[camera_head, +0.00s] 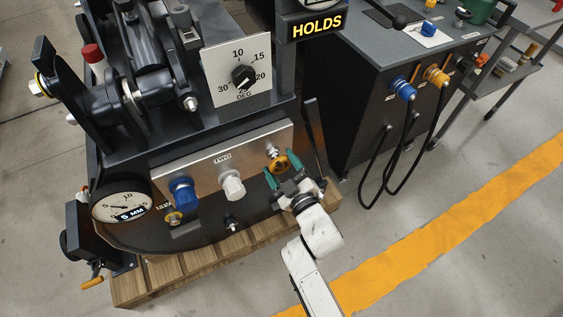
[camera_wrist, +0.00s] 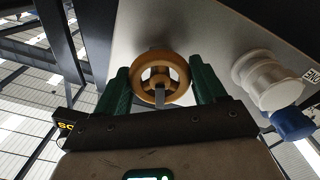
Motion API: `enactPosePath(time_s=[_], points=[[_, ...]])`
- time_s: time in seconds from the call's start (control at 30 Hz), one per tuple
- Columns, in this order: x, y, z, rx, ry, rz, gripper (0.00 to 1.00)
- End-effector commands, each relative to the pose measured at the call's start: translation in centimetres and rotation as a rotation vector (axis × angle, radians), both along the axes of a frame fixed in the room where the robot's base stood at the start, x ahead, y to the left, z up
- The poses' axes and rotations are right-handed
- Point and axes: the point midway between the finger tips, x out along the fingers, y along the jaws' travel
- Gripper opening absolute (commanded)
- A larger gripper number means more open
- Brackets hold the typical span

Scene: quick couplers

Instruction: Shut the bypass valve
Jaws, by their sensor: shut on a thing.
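The bypass valve appears as a small yellow handwheel (camera_head: 281,163) at the right end of the silver panel (camera_head: 215,158) in the head view. In the wrist view the yellow handwheel (camera_wrist: 160,78) sits in the middle, with spokes and a hub. My gripper (camera_head: 283,172) reaches the panel from below right, its green fingers on either side of the wheel. In the wrist view my gripper (camera_wrist: 160,88) is shut on the wheel's rim from left and right. The wheel's turn position cannot be told.
A white coupler (camera_head: 231,184) and a blue coupler (camera_head: 182,192) sit left of the wheel on the panel. A round gauge (camera_head: 122,205) is at the left. A dark cabinet (camera_head: 352,110) with hanging black hoses stands at the right. The floor at lower right is clear.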

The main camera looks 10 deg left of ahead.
Motion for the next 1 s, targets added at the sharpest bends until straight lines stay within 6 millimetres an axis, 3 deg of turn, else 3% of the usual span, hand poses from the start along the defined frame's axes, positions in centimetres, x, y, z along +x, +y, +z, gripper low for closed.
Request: enactPosePath(time_s=[0.5, 1.0], points=[[-0.07, -0.05, -0.17, 0.262, 0.184, -0.002, 0.40], [-0.09, -0.06, -0.29, 0.306, 0.213, -0.002, 0.40]])
